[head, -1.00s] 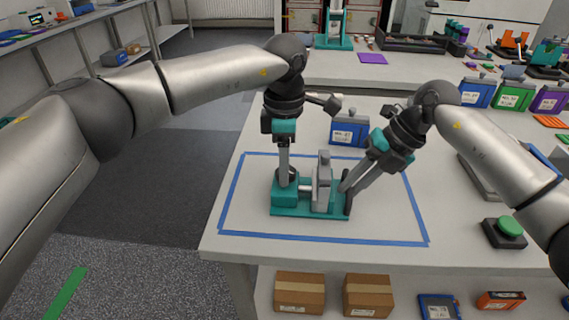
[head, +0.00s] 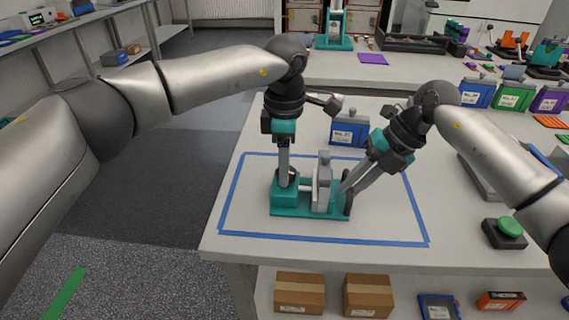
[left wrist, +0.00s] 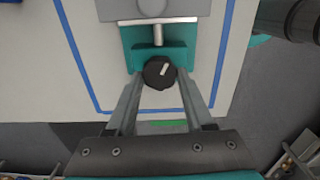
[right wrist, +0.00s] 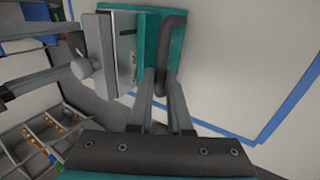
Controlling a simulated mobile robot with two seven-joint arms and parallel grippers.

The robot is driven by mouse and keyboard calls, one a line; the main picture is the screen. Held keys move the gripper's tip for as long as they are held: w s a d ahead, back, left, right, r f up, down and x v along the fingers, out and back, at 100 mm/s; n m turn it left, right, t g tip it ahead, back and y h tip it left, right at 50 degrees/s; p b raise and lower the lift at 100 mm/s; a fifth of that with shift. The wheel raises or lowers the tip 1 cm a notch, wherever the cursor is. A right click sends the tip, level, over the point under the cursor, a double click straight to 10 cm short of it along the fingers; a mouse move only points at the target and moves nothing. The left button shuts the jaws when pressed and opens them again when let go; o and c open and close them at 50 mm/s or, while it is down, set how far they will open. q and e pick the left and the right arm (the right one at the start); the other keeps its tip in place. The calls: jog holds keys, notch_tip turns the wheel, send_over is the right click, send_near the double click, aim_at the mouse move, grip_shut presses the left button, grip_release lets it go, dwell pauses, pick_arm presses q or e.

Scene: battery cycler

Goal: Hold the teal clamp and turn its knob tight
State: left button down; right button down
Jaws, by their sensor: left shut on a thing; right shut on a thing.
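The teal clamp (head: 310,213) stands on the table inside a blue tape outline. A grey upright piece (head: 321,190) stands between its ends. My left gripper (head: 284,180) points down at the clamp's left end. In the left wrist view it is shut on the round black knob (left wrist: 158,72), which has a white mark. My right gripper (head: 348,186) reaches in tilted from the right. In the right wrist view it is shut on the clamp's dark handle (right wrist: 174,40). The fingers hide part of the handle.
A blue battery pack (head: 348,131) stands behind the clamp. A green push button (head: 509,227) on a dark box is at the right. Other blue, green and purple packs stand at the back right. The taped area's front right is bare.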

pick_arm(q)
jog(key=shift+s+d, duration=0.1)
dwell(0.5)
jog(key=shift+c, duration=1.4)
grip_release()
notch_tip(320, 180, up, 12)
pick_arm(e)
jog(key=c, duration=0.8)
grip_release()
